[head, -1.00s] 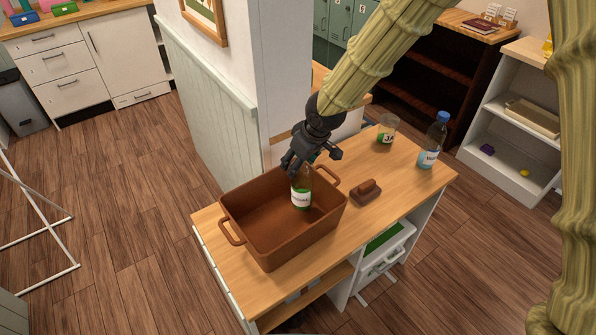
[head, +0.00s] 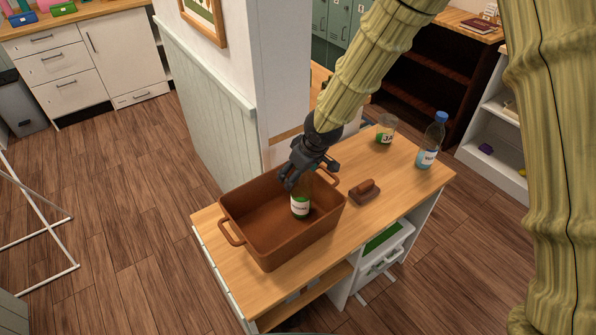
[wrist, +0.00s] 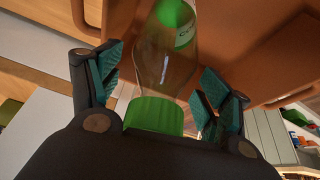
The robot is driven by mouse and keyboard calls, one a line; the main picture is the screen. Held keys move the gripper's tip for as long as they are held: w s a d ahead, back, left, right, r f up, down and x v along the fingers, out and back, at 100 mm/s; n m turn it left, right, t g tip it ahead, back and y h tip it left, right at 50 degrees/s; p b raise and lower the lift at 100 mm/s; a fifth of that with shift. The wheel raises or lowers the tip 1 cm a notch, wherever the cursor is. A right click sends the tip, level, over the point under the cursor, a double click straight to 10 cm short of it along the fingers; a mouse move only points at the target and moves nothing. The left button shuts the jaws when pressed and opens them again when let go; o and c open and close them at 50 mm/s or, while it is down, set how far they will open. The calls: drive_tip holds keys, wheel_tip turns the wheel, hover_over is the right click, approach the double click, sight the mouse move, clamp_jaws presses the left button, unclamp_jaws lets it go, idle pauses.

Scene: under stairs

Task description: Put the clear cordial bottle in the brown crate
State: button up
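The clear cordial bottle (head: 300,207), with a white label and green contents, is upright inside the brown crate (head: 268,258), towards its right end. In the wrist view the bottle (wrist: 165,60) shows its green cap nearest the camera. My gripper (head: 291,178) is over the crate, around the top of the bottle. In the wrist view my gripper's teal-padded fingers (wrist: 160,95) stand apart on either side of the bottle, with gaps between pads and glass. The bottle's base seems to be at the crate floor, but the contact is hard to see.
On the wooden counter (head: 330,240), a brown handled block (head: 365,192) lies right of the crate. A glass jar (head: 386,133) and a blue-capped water bottle (head: 432,142) stand at the far right end. A wall pillar (head: 285,80) rises behind the crate.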

drive_tip(key=shift+r, duration=0.1)
drive_tip(key=shift+s+d+r, duration=0.1)
drive_tip(key=shift+d+r, duration=0.05)
drive_tip(key=shift+r, duration=0.35)
drive_tip(key=b+v, duration=0.1)
drive_tip(key=v, duration=1)
drive_tip(key=shift+b, duration=0.3)
